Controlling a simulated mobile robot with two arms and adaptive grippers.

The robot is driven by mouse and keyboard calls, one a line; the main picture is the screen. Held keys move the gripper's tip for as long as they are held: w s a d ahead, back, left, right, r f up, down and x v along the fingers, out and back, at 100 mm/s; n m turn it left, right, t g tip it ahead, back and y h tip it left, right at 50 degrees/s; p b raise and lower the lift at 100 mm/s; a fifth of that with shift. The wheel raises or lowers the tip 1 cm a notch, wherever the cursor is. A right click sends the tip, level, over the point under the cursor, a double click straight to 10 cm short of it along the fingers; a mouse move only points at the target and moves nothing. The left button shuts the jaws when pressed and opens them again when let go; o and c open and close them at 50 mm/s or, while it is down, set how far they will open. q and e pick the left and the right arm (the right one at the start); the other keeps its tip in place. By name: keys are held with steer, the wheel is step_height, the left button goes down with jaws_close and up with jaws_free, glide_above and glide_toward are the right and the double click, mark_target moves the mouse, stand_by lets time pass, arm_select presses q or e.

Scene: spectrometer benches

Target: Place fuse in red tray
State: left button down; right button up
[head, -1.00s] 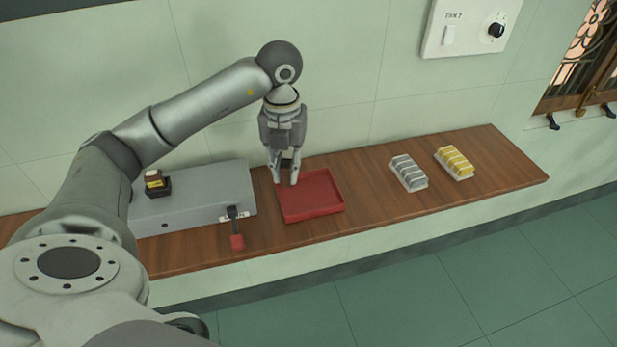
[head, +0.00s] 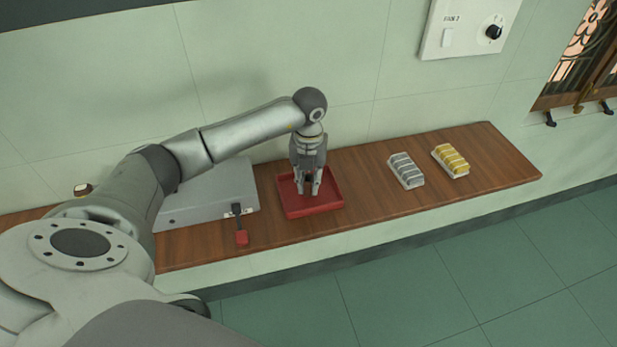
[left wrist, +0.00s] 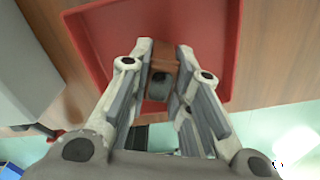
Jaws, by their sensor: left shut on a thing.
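The red tray (head: 332,190) lies on the wooden bench beside a grey box, and its floor and walls fill much of the left wrist view (left wrist: 205,35). My left gripper (head: 308,190) points down over the inside of the tray. In the left wrist view my left gripper (left wrist: 162,75) is shut on the fuse (left wrist: 160,85), a small piece with a brown part and a dark grey, rounded part. The fuse is held over the tray floor; whether it touches the floor I cannot tell. In the head view the fingers mostly hide it. My right gripper is not in view.
The grey box (head: 205,195) stands left of the tray, with a red-handled lever (head: 241,236) at its front. Ribbed grey (head: 406,170) and yellow (head: 451,160) blocks lie to the right. A wall panel (head: 470,28) hangs above. Bench between tray and blocks is clear.

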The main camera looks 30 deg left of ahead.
mark_target(309, 178)
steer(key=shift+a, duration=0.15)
arm_select(q)
steer(key=shift+f, duration=0.1)
steer(key=c, duration=1.3)
jaws_free()
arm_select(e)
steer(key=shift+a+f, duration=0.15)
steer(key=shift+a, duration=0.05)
arm_select(q)
steer(key=shift+r, duration=0.3)
steer(key=shift+r+b, duration=1.75)
steer(key=shift+r, duration=4.1)
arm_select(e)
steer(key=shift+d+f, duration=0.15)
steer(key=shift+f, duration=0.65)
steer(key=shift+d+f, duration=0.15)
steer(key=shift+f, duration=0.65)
